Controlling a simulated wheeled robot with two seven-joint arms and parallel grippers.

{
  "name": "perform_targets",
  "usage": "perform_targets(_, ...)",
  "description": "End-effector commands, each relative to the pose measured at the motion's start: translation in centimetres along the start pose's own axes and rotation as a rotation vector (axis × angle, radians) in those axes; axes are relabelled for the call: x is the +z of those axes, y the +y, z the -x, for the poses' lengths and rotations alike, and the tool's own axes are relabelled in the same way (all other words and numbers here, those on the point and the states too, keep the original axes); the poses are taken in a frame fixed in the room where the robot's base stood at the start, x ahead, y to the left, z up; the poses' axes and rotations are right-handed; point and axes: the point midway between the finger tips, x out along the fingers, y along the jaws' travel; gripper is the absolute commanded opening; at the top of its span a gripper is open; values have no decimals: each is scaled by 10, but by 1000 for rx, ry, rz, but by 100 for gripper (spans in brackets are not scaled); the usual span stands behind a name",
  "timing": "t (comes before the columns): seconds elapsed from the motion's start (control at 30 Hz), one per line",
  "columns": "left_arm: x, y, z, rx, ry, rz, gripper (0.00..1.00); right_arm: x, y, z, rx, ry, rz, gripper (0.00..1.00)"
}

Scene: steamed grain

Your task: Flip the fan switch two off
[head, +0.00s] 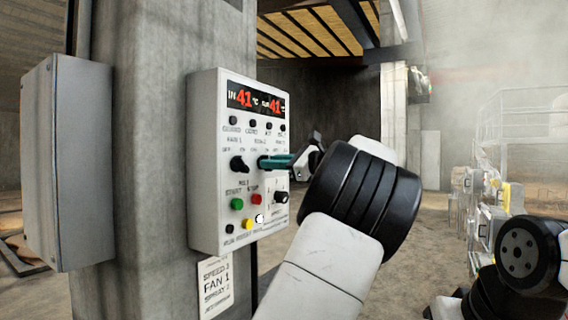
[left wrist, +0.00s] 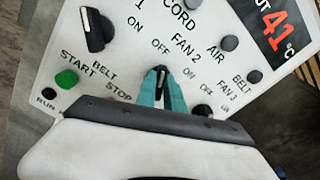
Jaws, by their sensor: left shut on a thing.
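The grey control box (head: 206,170) is mounted on the concrete column. My left gripper (head: 275,161), with teal fingers, is at the fan 2 switch on its face. In the left wrist view, the teal fingers (left wrist: 161,92) are shut on the black fan 2 switch (left wrist: 161,82), one on each side. My right gripper is not in view.
The red display (head: 256,99) and a row of black buttons are above the switches. A green start button (head: 237,204), a red stop button (head: 255,199) and a yellow button (head: 246,224) are below. A second grey box (head: 68,165) is on the column's left side.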

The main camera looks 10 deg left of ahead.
Motion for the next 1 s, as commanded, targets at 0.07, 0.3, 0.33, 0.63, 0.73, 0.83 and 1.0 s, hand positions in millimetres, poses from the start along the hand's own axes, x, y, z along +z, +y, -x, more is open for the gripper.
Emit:
perform_targets(0.07, 0, 0, 0, 0, 0, 16, 0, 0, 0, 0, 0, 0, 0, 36)
perform_targets(0.3, 0, 1, 0, -1, 1, 186, 0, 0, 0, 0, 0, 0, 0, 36)
perform_targets(0.33, 0, 1, 0, -1, 2, 199, 0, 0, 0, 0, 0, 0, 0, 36)
perform_targets(0.63, 0, 1, 0, -1, 1, 220, 0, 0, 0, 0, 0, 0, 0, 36)
perform_targets(0.73, 0, 1, 0, -1, 1, 220, 26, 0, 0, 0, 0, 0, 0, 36)
perform_targets(0.83, 0, 1, 0, -1, 1, 219, 35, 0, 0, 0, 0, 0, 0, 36)
perform_targets(1.0, 0, 1, 0, 0, 1, 218, 35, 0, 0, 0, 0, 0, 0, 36)
